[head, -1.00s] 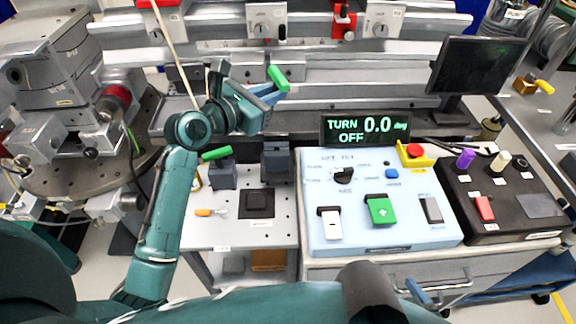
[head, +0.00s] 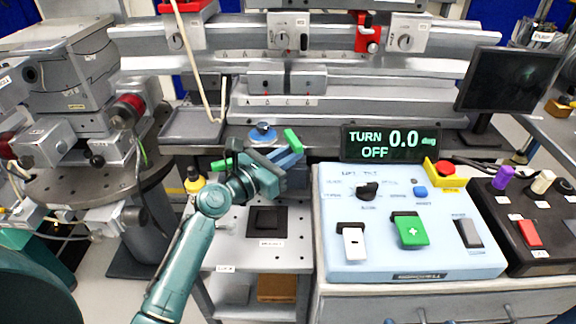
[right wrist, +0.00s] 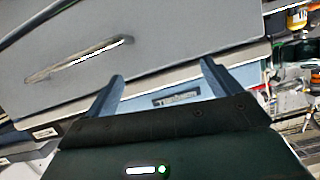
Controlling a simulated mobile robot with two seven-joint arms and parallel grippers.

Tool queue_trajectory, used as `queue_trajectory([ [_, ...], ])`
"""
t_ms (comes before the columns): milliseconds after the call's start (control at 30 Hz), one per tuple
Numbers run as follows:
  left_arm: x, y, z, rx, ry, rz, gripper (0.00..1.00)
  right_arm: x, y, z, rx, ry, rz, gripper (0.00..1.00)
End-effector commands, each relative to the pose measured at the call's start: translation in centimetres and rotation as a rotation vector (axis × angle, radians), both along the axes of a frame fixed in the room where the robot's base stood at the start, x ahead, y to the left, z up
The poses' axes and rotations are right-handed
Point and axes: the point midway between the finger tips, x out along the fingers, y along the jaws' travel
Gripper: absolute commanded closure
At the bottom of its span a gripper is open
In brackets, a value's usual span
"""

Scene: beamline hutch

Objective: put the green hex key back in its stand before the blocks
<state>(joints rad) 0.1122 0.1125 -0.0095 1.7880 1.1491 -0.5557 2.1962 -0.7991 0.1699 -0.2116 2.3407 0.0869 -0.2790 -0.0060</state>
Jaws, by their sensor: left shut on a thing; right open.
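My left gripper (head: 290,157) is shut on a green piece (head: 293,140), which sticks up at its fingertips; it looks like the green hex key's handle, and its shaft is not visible. The gripper is over the back of the small grey table, in front of a dark block (head: 297,177) that it partly covers. A second green bar (head: 218,165) shows just left of the gripper; the dark block under it is hidden behind my arm. My right gripper (right wrist: 164,78) is open and empty in the right wrist view, facing a grey drawer front.
A black square pad (head: 267,221) lies on the small table. The light-blue control box (head: 385,262) with switches stands to the right. The display (head: 390,143) behind it reads TURN 0.0 deg OFF. A grey rail bench (head: 340,75) runs along the back. A yellow bottle (head: 195,182) stands at left.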

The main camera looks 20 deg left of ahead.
Motion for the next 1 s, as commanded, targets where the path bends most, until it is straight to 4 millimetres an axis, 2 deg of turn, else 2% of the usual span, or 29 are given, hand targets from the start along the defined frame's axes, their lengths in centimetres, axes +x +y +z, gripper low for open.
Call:
queue_trajectory([
  [67, 0.01, 0.00, -0.92, 0.000, -0.001, 0.000, 1.00, -0.29, -0.17, 0.15, 0.001, -0.017, -0.003, 0.10],
  [267, 0.00, 0.00, -0.85, 0.000, -0.001, 0.000, 1.00, -0.64, -0.33, 0.59, -0.003, -0.019, 0.000, 0.10],
  [567, 0.01, 0.00, -1.56, 0.000, -0.001, 0.000, 1.00, -0.62, -0.37, 0.21, -0.008, -0.021, 0.001, 0.10],
  [600, 0.01, 0.00, -1.44, 0.000, -0.001, 0.000, 0.82, -0.62, -0.38, 0.34, -0.008, -0.022, 0.001, 0.10],
  [833, 0.00, 0.00, -1.42, 0.001, 0.000, 0.000, 0.64, -0.59, -0.37, 0.38, -0.008, -0.023, 0.000, 0.10],
  [1000, 0.00, 0.00, -1.41, 0.001, 0.000, 0.000, 0.64, -0.57, -0.37, 0.41, -0.008, -0.025, 0.000, 0.10],
])
